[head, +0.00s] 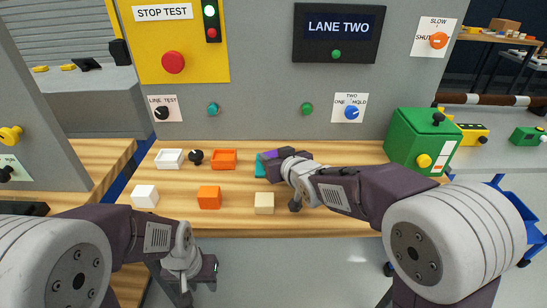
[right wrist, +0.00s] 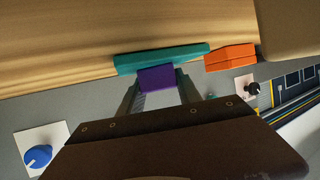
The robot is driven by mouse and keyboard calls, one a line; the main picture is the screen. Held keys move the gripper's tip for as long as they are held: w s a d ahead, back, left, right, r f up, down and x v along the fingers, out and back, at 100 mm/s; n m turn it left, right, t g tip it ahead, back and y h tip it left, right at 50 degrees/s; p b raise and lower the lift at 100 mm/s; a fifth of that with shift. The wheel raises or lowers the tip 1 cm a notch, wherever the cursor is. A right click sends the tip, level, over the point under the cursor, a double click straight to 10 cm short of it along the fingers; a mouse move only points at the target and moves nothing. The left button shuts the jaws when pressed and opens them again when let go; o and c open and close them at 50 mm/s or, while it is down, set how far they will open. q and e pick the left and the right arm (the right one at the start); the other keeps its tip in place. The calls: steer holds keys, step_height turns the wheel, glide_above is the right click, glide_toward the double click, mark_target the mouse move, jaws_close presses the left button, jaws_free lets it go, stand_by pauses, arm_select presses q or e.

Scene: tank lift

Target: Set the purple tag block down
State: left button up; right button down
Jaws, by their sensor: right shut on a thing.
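The purple tag block (right wrist: 157,78) sits between the fingertips of my right gripper (right wrist: 158,88). In the head view the purple block (head: 269,155) shows just past the tip of my right gripper (head: 278,154), over or beside a teal tray (head: 260,166). In the right wrist view the block overlaps the near edge of the teal tray (right wrist: 165,57); I cannot tell whether they touch. My right arm hides much of the tray in the head view. My left gripper (head: 208,272) is low in front of the table, away from the blocks; its jaw opening is unclear.
A green box (head: 418,142) stands at right. A grey panel (head: 260,110) rises behind.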

steer(key=c, duration=0.8)
jaws_free()
steer(key=shift+c, duration=0.2)
steer(key=shift+r, duration=0.1)
steer(key=shift+s+d+r+p, duration=0.1)
steer(key=shift+s+r+p, duration=0.1)
steer(key=shift+p, duration=0.2)
steer(key=p+v, duration=0.3)
steer(key=v, duration=0.8)
steer(key=shift+s+d+r, duration=0.1)
steer(key=shift+s+d, duration=0.05)
